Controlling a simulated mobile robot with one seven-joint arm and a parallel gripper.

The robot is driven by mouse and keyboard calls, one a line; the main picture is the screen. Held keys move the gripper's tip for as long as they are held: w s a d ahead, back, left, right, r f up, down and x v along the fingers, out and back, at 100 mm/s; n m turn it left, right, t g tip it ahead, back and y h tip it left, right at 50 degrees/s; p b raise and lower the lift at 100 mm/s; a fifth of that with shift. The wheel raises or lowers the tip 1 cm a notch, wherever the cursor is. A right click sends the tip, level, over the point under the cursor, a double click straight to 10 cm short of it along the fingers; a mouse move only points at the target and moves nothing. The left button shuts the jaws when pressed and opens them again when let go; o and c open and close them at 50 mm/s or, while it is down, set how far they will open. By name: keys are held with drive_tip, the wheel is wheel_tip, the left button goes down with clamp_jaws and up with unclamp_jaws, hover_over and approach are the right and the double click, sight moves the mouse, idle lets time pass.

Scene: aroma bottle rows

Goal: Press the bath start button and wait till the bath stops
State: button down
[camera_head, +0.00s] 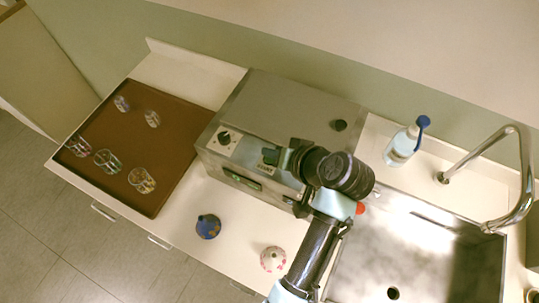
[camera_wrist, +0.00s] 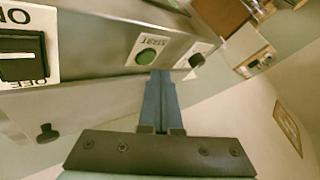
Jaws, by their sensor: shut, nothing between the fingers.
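My gripper (camera_head: 271,156) is over the bath's front part in the head view. In the wrist view its blue fingers (camera_wrist: 163,73) are shut together and empty, with their tips just below and right of the green button. I cannot tell whether they touch the panel. A black rocker switch (camera_wrist: 22,56) marked ON and OFF is at the left.
A brown tray (camera_head: 180,127) with several glass vessels stands left of the bath. A blue bottle (camera_head: 208,227) and a pinkish patterned bottle (camera_head: 273,259) stand in front. A sink (camera_head: 440,255), a tap (camera_head: 519,180) and a blue-capped wash bottle (camera_head: 402,147) are at the right.

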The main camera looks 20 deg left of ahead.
drive_tip(key=shift+f, duration=0.15)
drive_tip(key=shift+f, duration=0.3)
drive_tip(key=shift+f+b, duration=0.4)
idle(0.5)
drive_tip(key=shift+r, duration=0.1)
drive_tip(key=shift+r+p, duration=0.75)
drive_tip(key=shift+p, duration=0.15)
wheel_tip(320, 180, up, 5)
drive_tip(key=p, duration=0.4)
drive_tip(key=shift+p, duration=0.3)
idle(0.5)
